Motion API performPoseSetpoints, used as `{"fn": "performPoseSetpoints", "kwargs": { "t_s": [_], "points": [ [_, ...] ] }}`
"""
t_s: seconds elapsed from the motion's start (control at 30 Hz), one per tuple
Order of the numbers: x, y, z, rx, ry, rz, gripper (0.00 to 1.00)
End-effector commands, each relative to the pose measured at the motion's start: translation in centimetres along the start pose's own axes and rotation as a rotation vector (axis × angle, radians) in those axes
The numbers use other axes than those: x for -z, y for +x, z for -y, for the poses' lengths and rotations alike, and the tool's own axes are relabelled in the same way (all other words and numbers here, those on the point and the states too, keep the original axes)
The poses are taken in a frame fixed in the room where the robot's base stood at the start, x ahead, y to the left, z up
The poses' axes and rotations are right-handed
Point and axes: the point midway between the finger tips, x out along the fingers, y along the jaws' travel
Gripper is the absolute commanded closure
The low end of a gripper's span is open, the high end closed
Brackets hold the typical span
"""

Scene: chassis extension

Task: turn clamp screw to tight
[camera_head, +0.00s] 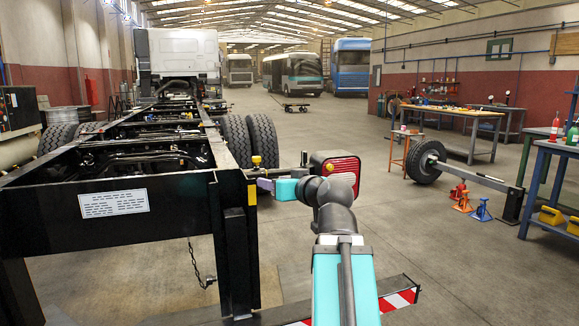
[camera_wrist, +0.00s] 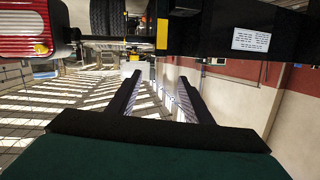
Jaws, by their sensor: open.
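My gripper (camera_head: 264,184) is at the rear end of the black chassis frame (camera_head: 60,217), left of the red tail lamp (camera_head: 342,172). In the wrist view, which looks upside down, its two dark fingers (camera_wrist: 159,78) stand apart with nothing clearly held between them. A small yellow knob (camera_head: 256,160) shows just above my gripper at the frame corner; I cannot tell whether it is the clamp screw. Another small yellow part (camera_wrist: 41,48) sits by the lamp in the wrist view. No clamp screw can be told for certain.
A chain (camera_head: 200,265) hangs below the frame. A red-and-white striped bar (camera_head: 399,298) lies low in front. A loose wheel (camera_head: 426,161), several jack stands (camera_head: 481,210) and a blue bench (camera_head: 553,147) stand to the right.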

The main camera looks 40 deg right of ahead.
Motion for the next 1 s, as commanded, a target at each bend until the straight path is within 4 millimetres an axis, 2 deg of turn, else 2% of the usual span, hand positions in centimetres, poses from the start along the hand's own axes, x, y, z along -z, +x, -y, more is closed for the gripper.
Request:
{"fn": "performPoseSetpoints", "kwargs": {
  "t_s": [0.03, 0.17, 0.5, 0.73, 1.0],
  "points": [
    [0.3, 0.9, 0.8, 0.016, 0.009, 0.025, 0.54],
    [-1.2, 3.0, 2.2, 0.049, 0.028, 0.082, 0.54],
    [-6.3, 7.6, 6.8, 0.127, 0.067, 0.25, 0.54],
    [-10.5, 9.5, 10.3, 0.174, 0.083, 0.373, 0.54],
    [-16.0, 10.4, 14.5, 0.221, 0.091, 0.526, 0.54]
  ]
}}
